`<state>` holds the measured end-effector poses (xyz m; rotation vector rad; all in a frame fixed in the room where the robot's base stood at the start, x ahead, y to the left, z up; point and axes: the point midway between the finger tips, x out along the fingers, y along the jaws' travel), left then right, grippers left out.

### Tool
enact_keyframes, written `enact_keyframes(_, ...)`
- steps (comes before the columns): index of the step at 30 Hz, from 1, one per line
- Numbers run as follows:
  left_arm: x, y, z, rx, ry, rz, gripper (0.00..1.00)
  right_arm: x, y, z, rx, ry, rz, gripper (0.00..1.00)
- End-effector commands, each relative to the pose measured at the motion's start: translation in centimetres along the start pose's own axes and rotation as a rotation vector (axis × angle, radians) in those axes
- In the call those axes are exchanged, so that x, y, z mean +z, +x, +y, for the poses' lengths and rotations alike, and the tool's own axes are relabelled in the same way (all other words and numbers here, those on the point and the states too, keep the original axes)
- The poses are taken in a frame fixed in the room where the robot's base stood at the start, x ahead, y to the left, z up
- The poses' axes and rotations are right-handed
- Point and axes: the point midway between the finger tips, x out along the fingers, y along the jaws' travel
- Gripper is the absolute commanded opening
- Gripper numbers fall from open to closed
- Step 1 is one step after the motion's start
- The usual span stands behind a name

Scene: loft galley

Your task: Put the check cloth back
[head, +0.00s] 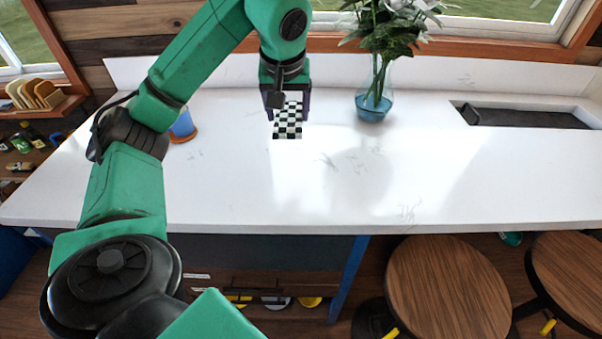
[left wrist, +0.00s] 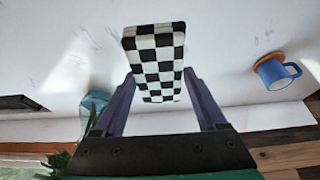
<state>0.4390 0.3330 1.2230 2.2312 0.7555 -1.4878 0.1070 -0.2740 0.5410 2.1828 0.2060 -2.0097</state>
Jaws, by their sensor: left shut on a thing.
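The check cloth (head: 288,122) is a small black-and-white chequered block shape, at the back of the white counter in the head view. My left gripper (head: 286,108) points down over the counter and is shut on it. In the left wrist view the check cloth (left wrist: 157,62) sits between the two purple fingers of my left gripper (left wrist: 158,78) and extends out past them. I cannot tell whether its lower end touches the counter or hangs just above it. My right gripper is not in view.
A blue mug (head: 182,124) on an orange coaster (head: 184,137) stands left of the cloth. A blue glass vase (head: 371,104) with white flowers stands to its right, and a sink (head: 520,117) lies further right. The front counter (head: 330,195) is clear. Two wooden stools (head: 448,290) stand before it.

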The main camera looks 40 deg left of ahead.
Motion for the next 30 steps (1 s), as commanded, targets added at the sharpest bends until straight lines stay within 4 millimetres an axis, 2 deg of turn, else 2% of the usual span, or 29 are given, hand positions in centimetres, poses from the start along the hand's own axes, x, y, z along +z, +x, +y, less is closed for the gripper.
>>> enact_keyframes(1,1.4,3.1,0.1,-0.002,0.004,-0.007,0.22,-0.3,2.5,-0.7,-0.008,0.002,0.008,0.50)
enact_keyframes(4,2.6,6.0,0.1,-0.002,0.004,-0.007,0.22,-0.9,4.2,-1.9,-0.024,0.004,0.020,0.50)
enact_keyframes(6,3.1,7.3,-0.1,-0.007,0.003,-0.006,0.22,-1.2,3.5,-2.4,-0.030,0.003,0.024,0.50)
enact_keyframes(10,4.4,10.5,-0.1,-0.005,0.004,-0.004,0.22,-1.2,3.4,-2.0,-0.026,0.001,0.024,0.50)
enact_keyframes(19,6.2,15.0,0.0,-0.001,0.002,-0.002,0.22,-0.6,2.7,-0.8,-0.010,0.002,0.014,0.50)
enact_keyframes(30,6.5,15.7,0.1,0.002,0.002,0.001,0.22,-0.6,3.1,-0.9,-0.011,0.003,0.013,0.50)
